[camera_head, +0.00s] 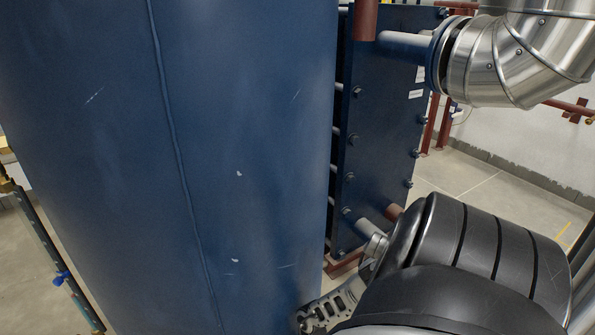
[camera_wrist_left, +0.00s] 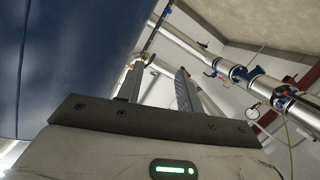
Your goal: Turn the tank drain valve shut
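The blue tank (camera_head: 240,130) fills the left and middle of the head view. Its curved side also shows at the left of the left wrist view (camera_wrist_left: 60,60). I cannot make out the tank drain valve for certain in either view. My left gripper (camera_wrist_left: 160,70) shows only in the left wrist view, beside the tank. Its two fingers stand apart with nothing visibly held between them. A small brass-coloured fitting (camera_wrist_left: 145,60) shows beyond the left finger, too small to identify.
A blue plate exchanger (camera_head: 385,125) stands behind the tank. A silver-clad pipe elbow (camera_head: 515,60) and a black ribbed elbow (camera_head: 490,255) crowd the right. A thin pipe with a blue handle (camera_head: 62,278) runs at far left. Silver pipes (camera_wrist_left: 240,72) cross the wrist view. Floor (camera_head: 480,185) shows at right.

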